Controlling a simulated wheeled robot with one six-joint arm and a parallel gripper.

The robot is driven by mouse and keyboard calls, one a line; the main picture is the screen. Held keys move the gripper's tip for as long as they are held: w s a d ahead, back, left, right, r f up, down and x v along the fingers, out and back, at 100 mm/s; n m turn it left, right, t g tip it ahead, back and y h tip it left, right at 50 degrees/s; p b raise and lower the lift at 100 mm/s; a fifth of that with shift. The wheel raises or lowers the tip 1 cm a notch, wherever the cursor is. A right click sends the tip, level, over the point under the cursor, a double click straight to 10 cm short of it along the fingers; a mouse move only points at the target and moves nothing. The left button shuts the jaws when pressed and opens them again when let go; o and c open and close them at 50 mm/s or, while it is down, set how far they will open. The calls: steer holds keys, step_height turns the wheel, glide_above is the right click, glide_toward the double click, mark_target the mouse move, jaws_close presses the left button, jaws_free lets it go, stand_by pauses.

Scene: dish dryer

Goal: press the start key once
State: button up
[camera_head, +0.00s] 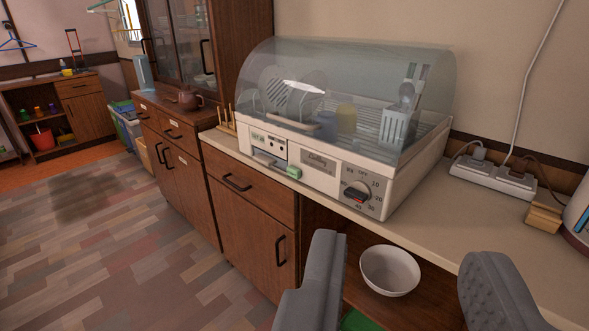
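The dish dryer (330,168) stands on the counter, with a clear domed lid closed over dishes and a utensil holder. Its front has a small panel with dark marks (275,143), a pale green key (293,172) low at the front edge, and a timer dial (357,191) with numbers on the right. I cannot read which key is the start key. My gripper (402,252) shows as two grey fingers at the bottom, wide apart and empty. It is in front of the dryer's right part in the picture and touches nothing that I can see.
A white bowl (390,270) is in the open space below the counter. A power strip (492,177) with cords and a wooden block (543,217) lie on the counter (450,225) at right. A teapot (187,100) stands on the left cabinet. The floor (120,235) at left is clear.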

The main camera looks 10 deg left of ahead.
steer(key=shift+c, duration=0.2)
stand_by(0.3)
jaws_close()
stand_by(1.5)
